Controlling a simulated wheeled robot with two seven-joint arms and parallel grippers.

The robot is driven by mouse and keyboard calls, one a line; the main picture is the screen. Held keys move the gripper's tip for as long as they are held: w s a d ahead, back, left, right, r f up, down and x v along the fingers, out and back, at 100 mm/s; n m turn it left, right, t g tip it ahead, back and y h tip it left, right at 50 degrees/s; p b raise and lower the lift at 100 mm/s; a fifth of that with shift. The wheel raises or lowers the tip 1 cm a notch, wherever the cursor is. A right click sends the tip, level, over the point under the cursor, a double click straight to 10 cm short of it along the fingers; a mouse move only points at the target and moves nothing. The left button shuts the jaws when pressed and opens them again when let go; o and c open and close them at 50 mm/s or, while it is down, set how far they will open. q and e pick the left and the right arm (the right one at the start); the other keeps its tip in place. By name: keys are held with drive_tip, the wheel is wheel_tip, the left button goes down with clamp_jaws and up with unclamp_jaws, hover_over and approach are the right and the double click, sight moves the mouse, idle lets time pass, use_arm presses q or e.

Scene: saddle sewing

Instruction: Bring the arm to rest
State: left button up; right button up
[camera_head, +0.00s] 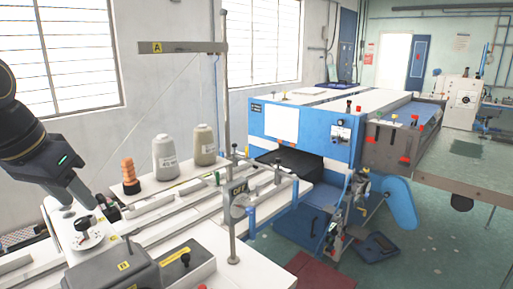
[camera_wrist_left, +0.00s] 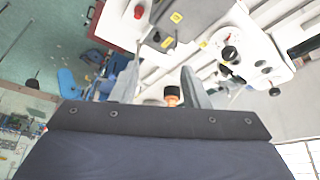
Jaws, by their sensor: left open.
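My left arm comes in from the left in the head view, and its gripper (camera_head: 108,208) is low over the white machine table. The gripper is open, with nothing seen held. In the left wrist view the two grey fingers (camera_wrist_left: 161,85) stand apart. An orange spool with a black base (camera_head: 128,172) stands on the table just beyond the gripper in the head view. The spool (camera_wrist_left: 172,102) also shows in the gap between the fingers in the left wrist view, partly hidden by the gripper body. My right gripper is not in view.
A white plate with a dial (camera_head: 86,232) and a grey machine housing (camera_head: 115,272) lie close to my left gripper. Two thread cones, grey (camera_head: 164,158) and beige (camera_head: 204,146), stand behind the spool. An upright metal post (camera_head: 228,150) rises to the right. A blue machine (camera_head: 300,130) stands beyond.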

use_arm(q)
drive_tip(key=s+d+f+n+h, duration=0.1)
drive_tip(key=s+d+f, duration=0.3)
drive_tip(key=f, duration=0.6)
drive_tip(key=s+d+f+n+h, duration=0.1)
drive_tip(key=s+d+f, duration=0.3)
drive_tip(key=f, duration=0.6)
drive_tip(key=s+d+f+n+t+b, duration=0.1)
drive_tip(key=s+d+f, duration=0.3)
drive_tip(key=f, duration=0.5)
drive_tip(key=shift+s+d+f+h, duration=0.25)
drive_tip(key=shift+s+f+h, duration=0.15)
drive_tip(key=shift+s, duration=0.55)
